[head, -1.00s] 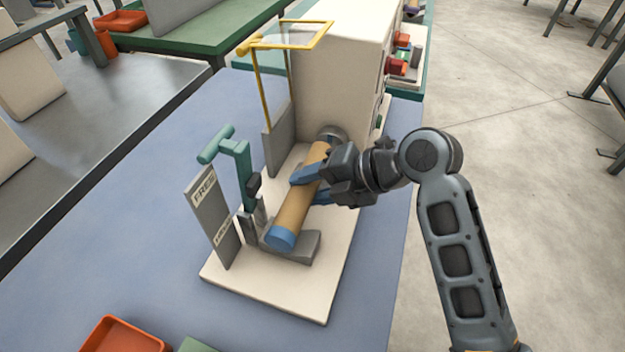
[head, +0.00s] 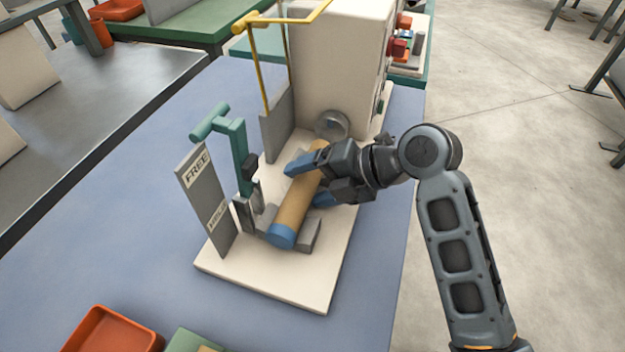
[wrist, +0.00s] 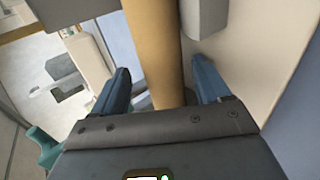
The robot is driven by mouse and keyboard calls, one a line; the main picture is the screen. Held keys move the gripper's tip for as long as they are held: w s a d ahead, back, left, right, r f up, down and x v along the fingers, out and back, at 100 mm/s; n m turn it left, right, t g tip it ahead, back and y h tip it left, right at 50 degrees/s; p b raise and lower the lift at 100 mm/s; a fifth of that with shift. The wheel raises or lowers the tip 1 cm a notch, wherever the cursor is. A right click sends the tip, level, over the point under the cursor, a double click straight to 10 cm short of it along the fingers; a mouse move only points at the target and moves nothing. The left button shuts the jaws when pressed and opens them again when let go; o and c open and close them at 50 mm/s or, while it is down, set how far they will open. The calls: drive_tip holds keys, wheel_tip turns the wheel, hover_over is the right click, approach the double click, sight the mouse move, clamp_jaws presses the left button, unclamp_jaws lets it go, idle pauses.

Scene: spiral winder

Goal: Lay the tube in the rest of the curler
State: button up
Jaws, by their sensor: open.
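The tan tube (head: 297,200) with a blue near end lies slanted along the curler, its near end over the grey rest block (head: 308,238) on the cream base. It looks seated there, though the contact underneath is hidden. Its far end points at the round grey chuck (head: 333,124); my gripper partly covers that end. My gripper (head: 305,183) is open, with one blue finger on each side of the tube. The wrist view shows the tube (wrist: 153,45) between the open fingers (wrist: 162,78), with a gap on both sides.
Left of the tube stand a green T-shaped handle (head: 238,150) and a grey plate marked FREE (head: 205,205). A yellow frame (head: 258,65) rises behind, beside the cream housing (head: 340,70). An orange tray (head: 112,330) lies at the front left.

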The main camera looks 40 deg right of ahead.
drive_tip(key=v, duration=0.7)
drive_tip(key=shift+s+d+r, duration=0.15)
drive_tip(key=shift+s+r, duration=0.1)
drive_tip(key=shift+r, duration=0.15)
wheel_tip(320, 180, up, 7)
drive_tip(key=p, duration=0.4)
drive_tip(key=shift+p, duration=0.4)
idle(0.9)
